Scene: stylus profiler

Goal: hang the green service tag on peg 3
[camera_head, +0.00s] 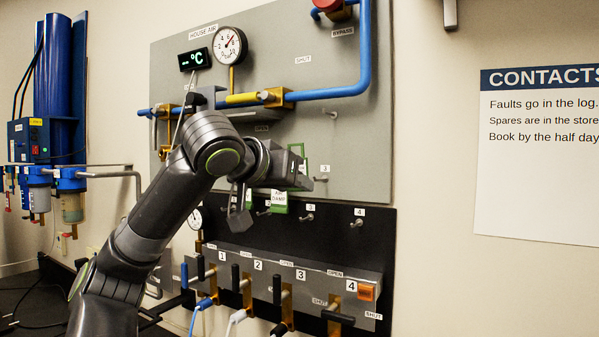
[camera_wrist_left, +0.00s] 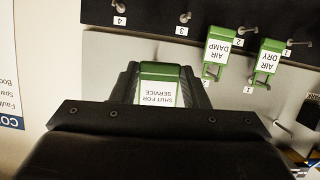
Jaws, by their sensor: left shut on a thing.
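My left gripper (camera_head: 297,172) is shut on the green service tag (camera_wrist_left: 160,92), whose white label reads SHUT FOR SERVICE, upside down in the left wrist view. In the head view the tag is mostly hidden by the gripper. The gripper is in front of the grey panel, near a peg labelled 3 (camera_head: 316,181), which the wrist view hides. A lower peg 3 (camera_head: 309,217) on the black band is bare; it also shows in the wrist view (camera_wrist_left: 184,17). The held tag appears apart from the lower peg. My right gripper is not in view.
The green AIR DAMP tag (camera_wrist_left: 219,50) and AIR DRY tag (camera_wrist_left: 267,60) hang beside the held tag. Lower peg 4 (camera_head: 356,223) is bare. Below are several valve handles on a grey manifold (camera_head: 318,283). A gauge (camera_head: 229,45) and blue pipe (camera_head: 365,50) are above.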

